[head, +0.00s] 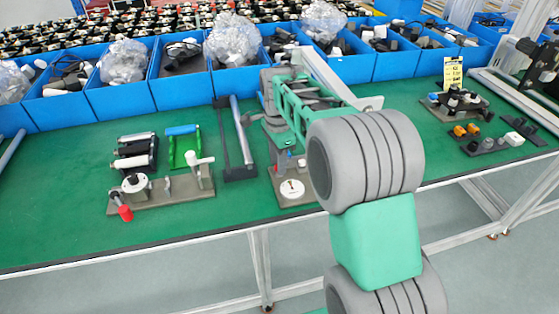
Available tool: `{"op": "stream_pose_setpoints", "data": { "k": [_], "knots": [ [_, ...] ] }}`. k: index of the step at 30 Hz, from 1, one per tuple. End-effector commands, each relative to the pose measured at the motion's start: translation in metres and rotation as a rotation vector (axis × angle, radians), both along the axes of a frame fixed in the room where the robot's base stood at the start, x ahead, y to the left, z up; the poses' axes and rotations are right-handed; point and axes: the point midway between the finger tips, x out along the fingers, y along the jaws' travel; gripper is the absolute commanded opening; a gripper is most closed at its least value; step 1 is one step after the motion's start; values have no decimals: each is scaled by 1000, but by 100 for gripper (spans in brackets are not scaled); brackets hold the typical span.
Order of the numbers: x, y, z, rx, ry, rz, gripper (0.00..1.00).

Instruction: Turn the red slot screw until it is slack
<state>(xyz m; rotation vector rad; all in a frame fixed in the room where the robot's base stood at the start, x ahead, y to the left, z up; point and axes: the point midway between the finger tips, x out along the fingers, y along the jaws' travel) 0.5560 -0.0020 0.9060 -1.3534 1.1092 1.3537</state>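A small red part (302,163) shows on the fixture (300,200) at the middle of the green table; it may be the red slot screw, but a slot cannot be made out on it. My gripper (281,150) points down over the back of this fixture, close to the blue and red parts. Its fingers are small and partly hidden, so I cannot tell whether they are open or touching anything.
Left of it, another fixture (175,194) carries a white knob and a red-ended handle (125,213). A dark stand with a rod (240,140) lies between them. Blue bins (120,100) line the back. More fixtures (455,104) stand right. Bare green table lies at left.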

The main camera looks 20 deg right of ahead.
Motion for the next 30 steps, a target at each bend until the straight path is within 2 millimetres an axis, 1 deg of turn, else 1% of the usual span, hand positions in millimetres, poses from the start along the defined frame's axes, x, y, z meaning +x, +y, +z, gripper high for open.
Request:
{"op": "stream_pose_setpoints", "data": {
  "k": [1, 12, 19, 20, 22, 30],
  "knots": [
    [0, 0, 0, 0, 0, 0, 29],
    [0, 0, 0, 0, 0, 0, 0],
    [0, 0, 0, 0, 0, 0, 0],
    [0, -7, 0, 0, 0, -3, 0],
    [0, -3, 0, 0, 0, -1, 0],
    [0, -1, 1, 0, 0, 48, 0]
  ]
}}
